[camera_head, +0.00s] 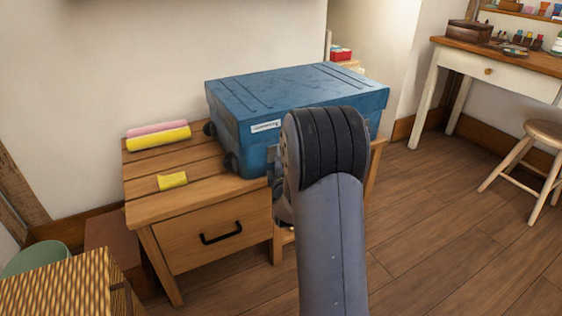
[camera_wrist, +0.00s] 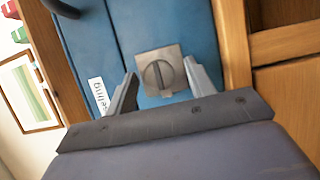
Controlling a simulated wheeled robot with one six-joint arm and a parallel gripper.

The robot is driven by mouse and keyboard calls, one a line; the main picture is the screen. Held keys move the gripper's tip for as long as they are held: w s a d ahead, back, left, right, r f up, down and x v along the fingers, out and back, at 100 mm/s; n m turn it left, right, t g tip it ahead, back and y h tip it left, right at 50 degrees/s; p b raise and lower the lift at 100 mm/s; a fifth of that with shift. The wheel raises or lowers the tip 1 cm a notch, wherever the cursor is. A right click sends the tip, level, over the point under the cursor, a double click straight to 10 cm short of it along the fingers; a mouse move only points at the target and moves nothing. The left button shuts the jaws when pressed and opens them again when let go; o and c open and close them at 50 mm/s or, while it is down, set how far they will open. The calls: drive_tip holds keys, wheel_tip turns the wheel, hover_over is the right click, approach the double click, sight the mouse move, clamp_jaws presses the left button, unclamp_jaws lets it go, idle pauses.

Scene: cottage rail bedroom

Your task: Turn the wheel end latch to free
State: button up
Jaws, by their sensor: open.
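The blue wheeled box (camera_head: 290,95) sits on the wooden table with its lid shut, and two dark wheels show at its left end. In the wrist view a square metal latch plate with a round slotted turn knob (camera_wrist: 158,75) is on the blue face (camera_wrist: 140,25). The knob's slot runs nearly along the picture's vertical. My gripper (camera_wrist: 160,82) is open, with one finger on each side of the latch plate. I cannot tell whether the fingers touch it. In the head view my arm hides the latch and the gripper's fingertips.
The wooden table (camera_head: 150,212) has a drawer with a black handle. A yellow note (camera_head: 172,181) and yellow and pink rolls (camera_head: 158,138) lie on its left part. A woven basket (camera_head: 75,290) stands at front left. A desk (camera_head: 500,75) and stool (camera_head: 545,135) stand right, with clear floor between.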

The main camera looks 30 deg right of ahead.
drive_tip(key=shift+s, duration=0.15)
drive_tip(key=p+v, duration=0.2)
drive_tip(key=v, duration=0.8)
drive_tip(key=shift+s+a, duration=0.2)
drive_tip(key=shift+s, duration=0.05)
drive_tip(key=b+x, duration=0.2)
drive_tip(key=x, duration=0.9)
drive_tip(key=shift+s, duration=0.15)
